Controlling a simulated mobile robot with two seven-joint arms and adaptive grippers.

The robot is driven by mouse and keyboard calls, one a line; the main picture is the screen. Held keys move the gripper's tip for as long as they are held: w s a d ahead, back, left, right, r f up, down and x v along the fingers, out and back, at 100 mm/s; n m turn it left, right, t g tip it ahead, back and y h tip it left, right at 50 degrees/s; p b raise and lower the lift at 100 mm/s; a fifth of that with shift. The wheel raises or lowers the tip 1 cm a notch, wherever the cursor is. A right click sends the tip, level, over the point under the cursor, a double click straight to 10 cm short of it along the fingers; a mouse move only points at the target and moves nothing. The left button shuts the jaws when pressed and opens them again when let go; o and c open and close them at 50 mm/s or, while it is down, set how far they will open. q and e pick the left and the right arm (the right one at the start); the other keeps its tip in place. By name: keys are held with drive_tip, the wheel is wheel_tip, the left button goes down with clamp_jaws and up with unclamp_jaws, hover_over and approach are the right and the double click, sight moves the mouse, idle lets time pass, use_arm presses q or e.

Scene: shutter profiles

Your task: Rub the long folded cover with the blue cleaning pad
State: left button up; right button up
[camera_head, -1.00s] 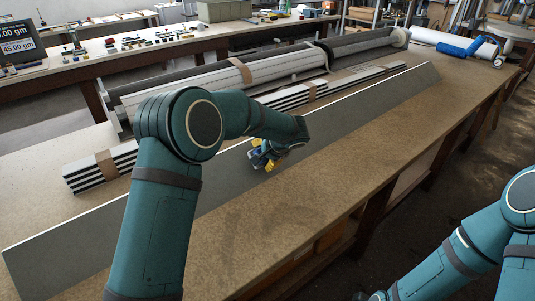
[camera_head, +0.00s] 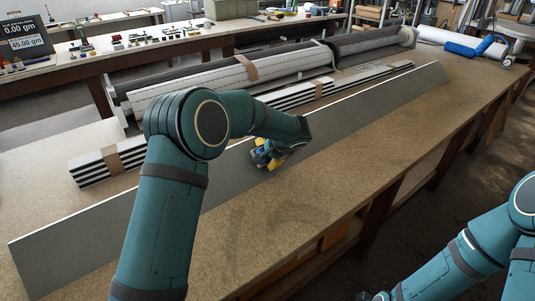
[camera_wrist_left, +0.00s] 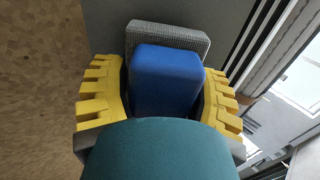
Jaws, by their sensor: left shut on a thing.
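The long folded cover (camera_head: 359,118) is a long, flat grey strip with a pale edge, lying diagonally along the bench. My left gripper (camera_head: 269,156) is over its middle part. In the left wrist view, the yellow fingers of my left gripper (camera_wrist_left: 166,100) are shut on both sides of the blue cleaning pad (camera_wrist_left: 165,78). The pad has a grey textured layer (camera_wrist_left: 170,36) facing the cover (camera_wrist_left: 210,14). The pad is at or very close to the cover's surface; contact cannot be told for sure. My right arm shows at lower right, with its gripper out of view.
Striped bundled profiles (camera_head: 290,102) with brown bands lie just behind the cover. Large rolled shutters (camera_head: 220,82) lie farther back. A blue roll-like tool (camera_head: 468,48) is at the bench's far right. The bench (camera_head: 300,205) in front of the cover is clear.

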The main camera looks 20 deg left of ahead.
use_arm(q)
drive_tip(key=shift+b+x, duration=0.4)
drive_tip(key=shift+x, duration=0.45)
drive_tip(key=shift+w+d+r+p, duration=0.1)
drive_tip(key=shift+w+d+p, duration=0.4)
drive_tip(key=shift+w+d, duration=0.8)
drive_tip(key=shift+w+d+p, duration=0.3)
drive_tip(key=shift+w+d, duration=0.2)
drive_tip(key=shift+w, duration=0.35)
drive_tip(key=shift+w+d+p, duration=0.3)
drive_tip(key=shift+w+d, duration=0.15)
drive_tip(key=shift+w, duration=0.35)
drive_tip(key=shift+w+d+f+p, duration=0.1)
drive_tip(key=shift+w+d+p, duration=0.35)
drive_tip(key=shift+w, duration=0.25)
drive_tip(key=shift+w+d+f+p, duration=0.15)
drive_tip(key=shift+w+d+p, duration=0.15)
drive_tip(key=shift+w+d, duration=0.35)
drive_tip(key=shift+w+d+p, duration=0.45)
drive_tip(key=shift+w+d, duration=0.1)
drive_tip(key=shift+w, duration=0.2)
drive_tip(key=shift+w+d+p, duration=0.4)
drive_tip(key=shift+w+d, duration=0.1)
drive_tip(key=shift+w, duration=0.2)
drive_tip(key=shift+a, duration=0.1)
